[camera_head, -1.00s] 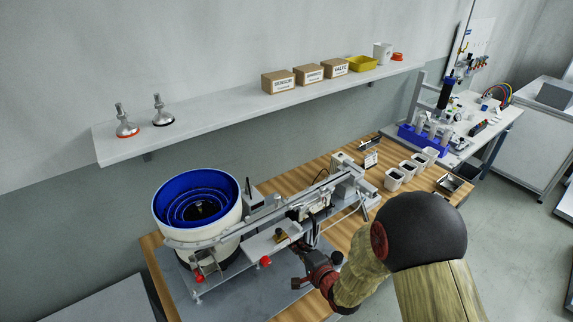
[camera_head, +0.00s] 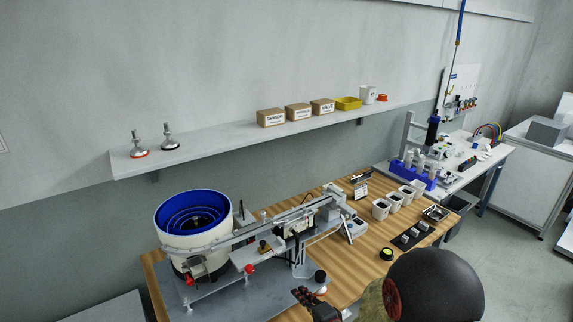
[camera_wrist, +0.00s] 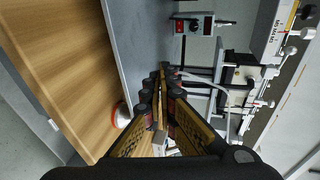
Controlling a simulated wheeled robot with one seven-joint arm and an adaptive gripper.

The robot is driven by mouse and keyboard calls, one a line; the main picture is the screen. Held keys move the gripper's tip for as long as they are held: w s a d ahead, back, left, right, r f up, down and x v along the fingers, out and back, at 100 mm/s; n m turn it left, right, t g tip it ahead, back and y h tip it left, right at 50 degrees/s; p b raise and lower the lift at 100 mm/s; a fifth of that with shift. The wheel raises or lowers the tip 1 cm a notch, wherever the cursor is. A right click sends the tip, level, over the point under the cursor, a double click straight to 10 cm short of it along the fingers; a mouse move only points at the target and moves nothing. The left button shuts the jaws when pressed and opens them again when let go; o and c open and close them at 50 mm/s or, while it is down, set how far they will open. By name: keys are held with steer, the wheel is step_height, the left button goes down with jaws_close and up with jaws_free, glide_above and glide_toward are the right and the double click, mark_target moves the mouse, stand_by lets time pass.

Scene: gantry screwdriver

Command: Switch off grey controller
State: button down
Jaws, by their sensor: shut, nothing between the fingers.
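My gripper (camera_wrist: 163,82) is shut and empty. In the head view my gripper (camera_head: 304,295) is low at the front of the table, beside the grey plate. In the wrist view the controller is beyond the fingertips, apart from them.
A blue-and-white bowl feeder (camera_head: 194,222) with a linear rail stands on the grey plate (camera_head: 240,297). Several white bins (camera_head: 381,209) stand on the wooden table, with a dark tray of parts (camera_head: 410,236) nearby. A shelf (camera_head: 215,137) runs along the wall.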

steer(key=s+d+r+n+g+h, duration=0.1)
steer(key=s+d+r+n+h, duration=0.15)
steer(key=d+r, duration=0.5)
steer(key=s+d+r+n+g+h, duration=0.1)
steer(key=s+d+r+n+h, duration=0.2)
steer(key=r, duration=0.7)
steer(key=s+d+r+n+g, duration=0.1)
steer(key=s+r+n, duration=0.1)
steer(key=s, duration=0.6)
steer(key=s+d+r+n+g, duration=0.1)
steer(key=s+r+n+g, duration=0.1)
steer(key=s, duration=0.6)
steer(key=s+d+r+n+g+h, duration=0.1)
steer(key=s+d+r+n+g, duration=0.1)
steer(key=s, duration=0.7)
steer(key=shift+r+n, duration=0.55)
steer(key=shift+r, duration=0.3)
